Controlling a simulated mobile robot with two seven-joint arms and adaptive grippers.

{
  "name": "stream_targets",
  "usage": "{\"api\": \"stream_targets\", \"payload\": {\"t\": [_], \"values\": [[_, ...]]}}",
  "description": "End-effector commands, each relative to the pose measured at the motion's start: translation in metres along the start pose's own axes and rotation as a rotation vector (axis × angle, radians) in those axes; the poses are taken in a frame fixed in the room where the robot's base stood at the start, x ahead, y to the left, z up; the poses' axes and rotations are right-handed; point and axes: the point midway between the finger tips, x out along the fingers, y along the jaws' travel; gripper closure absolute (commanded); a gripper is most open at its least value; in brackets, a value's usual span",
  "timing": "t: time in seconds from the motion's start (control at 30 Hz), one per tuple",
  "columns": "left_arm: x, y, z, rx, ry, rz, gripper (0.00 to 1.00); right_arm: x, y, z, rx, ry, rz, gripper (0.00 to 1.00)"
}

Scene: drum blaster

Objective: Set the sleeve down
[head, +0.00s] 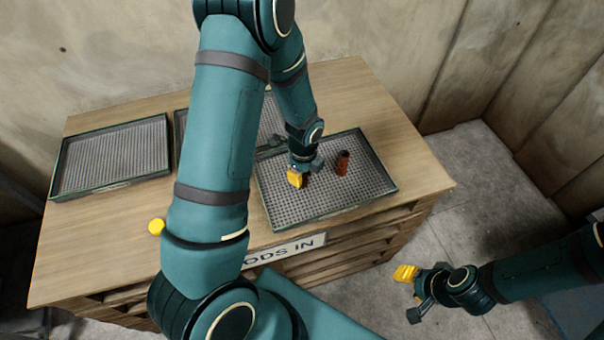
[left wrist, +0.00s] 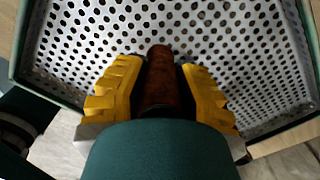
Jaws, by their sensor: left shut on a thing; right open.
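My left gripper (head: 297,178) is low over the right-hand perforated tray (head: 368,190) on the wooden table. Its yellow fingers are shut on a rust-brown sleeve (left wrist: 158,80), which shows between them in the left wrist view. The sleeve's lower end is hidden, so I cannot tell whether it touches the tray. A similar reddish-brown cylinder (head: 342,162) stands upright in the same tray, just right of my left gripper. My right gripper (head: 424,287) is open and empty, off the table at lower right.
Another perforated tray (head: 112,157) lies at the table's left, and a middle tray (head: 180,125) is partly hidden behind my left arm. A small yellow thing (head: 156,227) shows beside that arm. A sign (head: 285,250) is on the table's front. Bare wood (head: 400,140) is free at right.

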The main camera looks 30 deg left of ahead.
Motion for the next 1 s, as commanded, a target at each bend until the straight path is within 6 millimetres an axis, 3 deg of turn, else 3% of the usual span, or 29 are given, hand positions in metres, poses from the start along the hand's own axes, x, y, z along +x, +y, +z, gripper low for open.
{"api": "stream_targets", "payload": {"t": [0.27,0.3,0.33,0.73,1.0], "values": [[0.003,-0.001,0.000,-0.001,0.000,-0.002,1.00,0.003,0.001,0.000,0.000,0.001,0.000,0.53],[0.002,0.000,0.000,-0.001,0.000,-0.001,0.57,0.002,0.001,0.000,0.000,0.001,0.000,0.53],[0.002,0.000,0.000,-0.001,0.000,-0.001,0.47,0.002,0.001,0.000,0.000,0.001,0.000,0.53],[-0.004,-0.001,0.000,0.000,0.000,-0.002,0.47,-0.002,-0.001,0.000,0.000,0.000,0.000,0.53],[-0.051,-0.002,0.000,-0.001,0.001,-0.007,0.47,-0.013,-0.005,0.001,0.001,-0.004,0.000,0.53]]}}
